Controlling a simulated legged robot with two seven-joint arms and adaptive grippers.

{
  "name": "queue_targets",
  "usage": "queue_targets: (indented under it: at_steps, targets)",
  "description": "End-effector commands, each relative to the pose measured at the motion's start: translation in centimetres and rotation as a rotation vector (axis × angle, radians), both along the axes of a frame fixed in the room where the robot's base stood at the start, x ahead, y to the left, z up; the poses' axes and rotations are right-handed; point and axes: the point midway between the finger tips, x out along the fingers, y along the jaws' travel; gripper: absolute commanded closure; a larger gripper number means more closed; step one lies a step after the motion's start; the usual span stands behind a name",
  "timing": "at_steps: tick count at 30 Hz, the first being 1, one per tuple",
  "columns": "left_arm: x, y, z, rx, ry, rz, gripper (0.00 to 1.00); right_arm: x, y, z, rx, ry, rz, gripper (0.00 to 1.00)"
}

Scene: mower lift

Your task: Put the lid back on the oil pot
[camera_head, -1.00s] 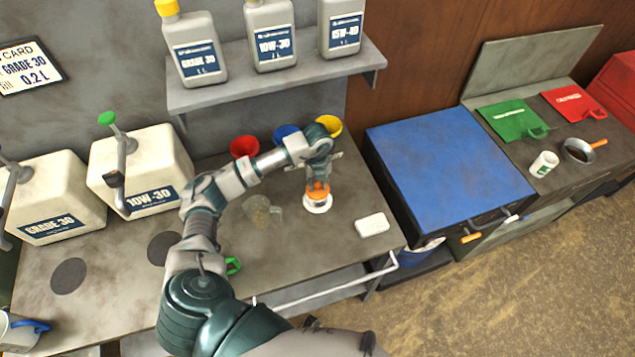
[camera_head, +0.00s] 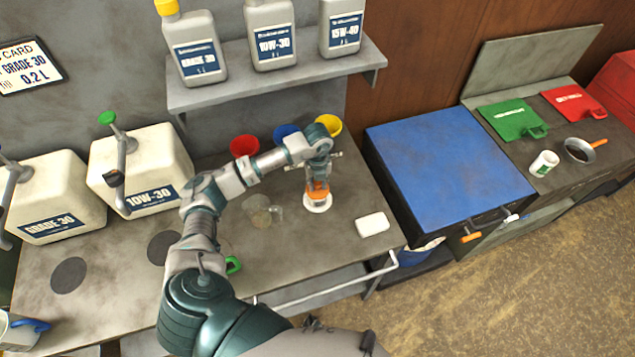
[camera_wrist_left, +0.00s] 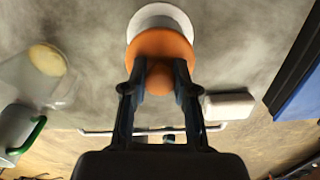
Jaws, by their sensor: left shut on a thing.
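My left gripper (camera_head: 318,180) is shut on the round knob of the orange lid (camera_head: 317,195). The lid also shows in the left wrist view (camera_wrist_left: 152,45), with its knob between the two fingers (camera_wrist_left: 160,80). The lid is at the white oil pot (camera_head: 317,206), which stands on the grey bench; its white part also shows beyond the lid in the left wrist view (camera_wrist_left: 160,14). The lid and gripper hide much of the pot, and I cannot tell whether the lid is fully seated. My right gripper is not in view.
A clear jug (camera_head: 262,213) stands left of the pot, a white block (camera_head: 372,224) to its right. Red (camera_head: 244,146), blue and yellow funnels are behind. A bottle shelf (camera_head: 280,82) overhangs the back. A blue-topped cabinet (camera_head: 440,170) stands at right.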

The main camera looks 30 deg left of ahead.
Motion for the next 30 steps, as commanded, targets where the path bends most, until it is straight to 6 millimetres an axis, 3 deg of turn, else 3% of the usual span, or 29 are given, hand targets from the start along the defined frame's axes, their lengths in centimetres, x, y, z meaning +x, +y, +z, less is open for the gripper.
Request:
queue_targets:
  at_steps: [14, 15, 18, 24, 27, 30]
  targets:
    - [0.01, 0.01, -0.03, 0.0, 0.0, 0.0, 1.0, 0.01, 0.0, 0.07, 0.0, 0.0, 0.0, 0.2]
    - [0.01, 0.01, -0.03, 0.0, 0.0, 0.0, 0.64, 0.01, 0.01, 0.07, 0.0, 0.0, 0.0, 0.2]
    - [0.01, 0.0, -0.03, 0.0, 0.0, 0.0, 0.42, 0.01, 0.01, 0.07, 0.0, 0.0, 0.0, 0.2]
    - [0.01, 0.0, -0.03, 0.0, 0.0, 0.0, 0.42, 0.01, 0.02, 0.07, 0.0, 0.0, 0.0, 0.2]
    - [0.01, 0.0, -0.04, 0.0, 0.0, 0.0, 0.2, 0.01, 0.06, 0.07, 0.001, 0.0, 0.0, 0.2]
    - [0.01, 0.0, -0.04, 0.0, 0.0, 0.0, 0.17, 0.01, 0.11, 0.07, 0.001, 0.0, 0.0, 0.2]
